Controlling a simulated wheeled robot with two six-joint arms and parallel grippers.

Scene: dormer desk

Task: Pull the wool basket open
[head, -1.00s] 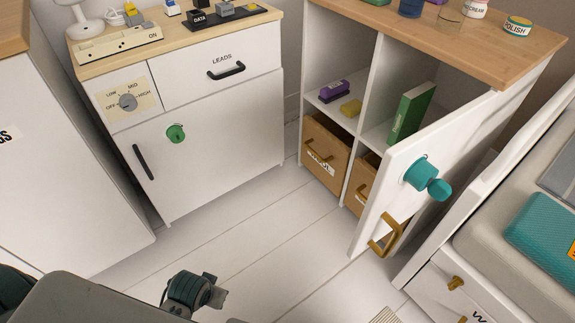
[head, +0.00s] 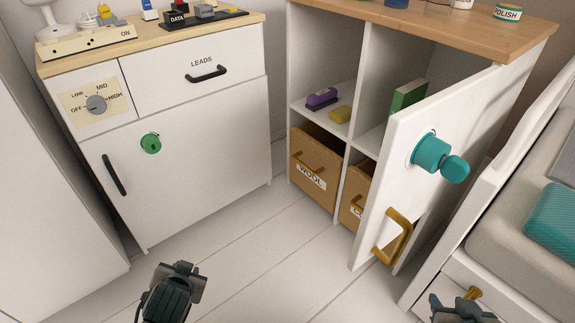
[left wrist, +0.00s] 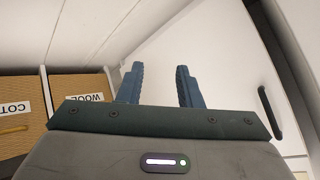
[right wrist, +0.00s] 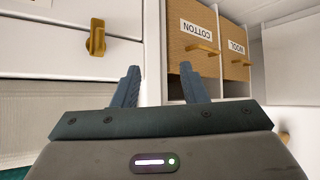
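The wool basket (head: 322,166) is a tan box in the lower left cubby of the open-shelf cabinet. It has a WOOL label and a wooden bar handle (head: 306,160). Its front looks about level with the cabinet's front. It also shows upside down in the left wrist view (left wrist: 88,83) and in the right wrist view (right wrist: 232,68). My left gripper (head: 182,270) is open and empty above the floor, left of the basket and apart from it. My right gripper (head: 460,303) is open and empty at the bottom right, well away from the basket.
The cotton basket (head: 349,199) sits right of the wool basket, partly hidden by an open white door (head: 400,185) with a teal knob and brass handle. A drawer with a brass knob (head: 473,293) is near my right gripper. The floor (head: 260,245) before the baskets is clear.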

